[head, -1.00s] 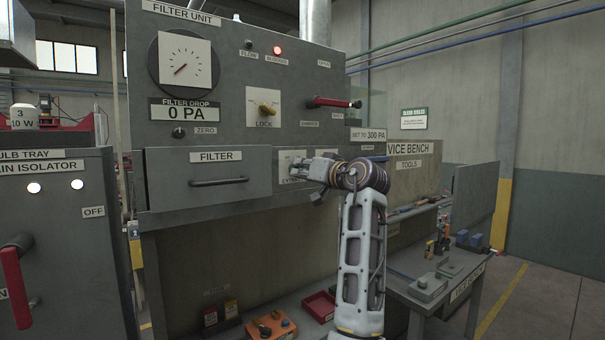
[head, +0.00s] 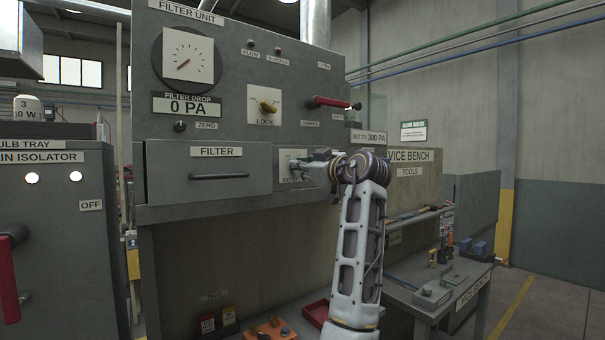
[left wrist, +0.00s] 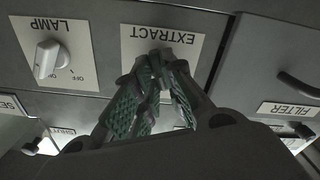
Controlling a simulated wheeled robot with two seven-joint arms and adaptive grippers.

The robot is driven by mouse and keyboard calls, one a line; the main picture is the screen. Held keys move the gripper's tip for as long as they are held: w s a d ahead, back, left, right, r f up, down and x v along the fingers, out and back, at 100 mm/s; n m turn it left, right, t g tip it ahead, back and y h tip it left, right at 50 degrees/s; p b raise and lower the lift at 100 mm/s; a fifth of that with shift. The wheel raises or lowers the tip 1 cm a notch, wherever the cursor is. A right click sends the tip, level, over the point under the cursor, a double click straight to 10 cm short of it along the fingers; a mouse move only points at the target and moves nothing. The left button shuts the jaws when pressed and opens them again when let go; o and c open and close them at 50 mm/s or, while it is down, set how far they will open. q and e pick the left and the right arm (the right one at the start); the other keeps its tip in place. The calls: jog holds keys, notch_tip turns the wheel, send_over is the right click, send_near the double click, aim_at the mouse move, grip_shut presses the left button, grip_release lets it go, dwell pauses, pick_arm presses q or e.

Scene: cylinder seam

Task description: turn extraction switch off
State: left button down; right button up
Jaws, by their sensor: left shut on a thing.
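The extraction switch's white plate (head: 285,174), marked EXTRACT, is on the filter unit's front, right of the filter drawer. In the left wrist view the plate (left wrist: 185,42) appears upside down. My left gripper (head: 303,166) is at the plate. In the left wrist view its green-padded fingers (left wrist: 157,88) are closed together over the switch position. The fingers hide the switch knob, so its pointer cannot be read. The gripper is shut on the knob. My right gripper is not in view.
A LAMP switch (left wrist: 46,60) with a white knob sits beside the EXTRACT plate. The filter drawer (head: 218,178) has a bar handle. The vice bench (head: 437,290) stands at right.

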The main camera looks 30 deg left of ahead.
pick_arm(q)
jog(key=shift+n, duration=0.7)
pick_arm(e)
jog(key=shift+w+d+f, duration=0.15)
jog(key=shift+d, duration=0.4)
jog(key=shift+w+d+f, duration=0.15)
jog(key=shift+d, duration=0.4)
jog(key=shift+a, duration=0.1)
pick_arm(q)
jog(key=c, duration=1.5)
grip_release()
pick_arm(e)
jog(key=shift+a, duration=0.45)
pick_arm(q)
jog(key=shift+d, duration=0.15)
jog(key=v, duration=1.1)
jog(key=shift+s+d, duration=0.2)
jog(key=shift+d, duration=0.1)
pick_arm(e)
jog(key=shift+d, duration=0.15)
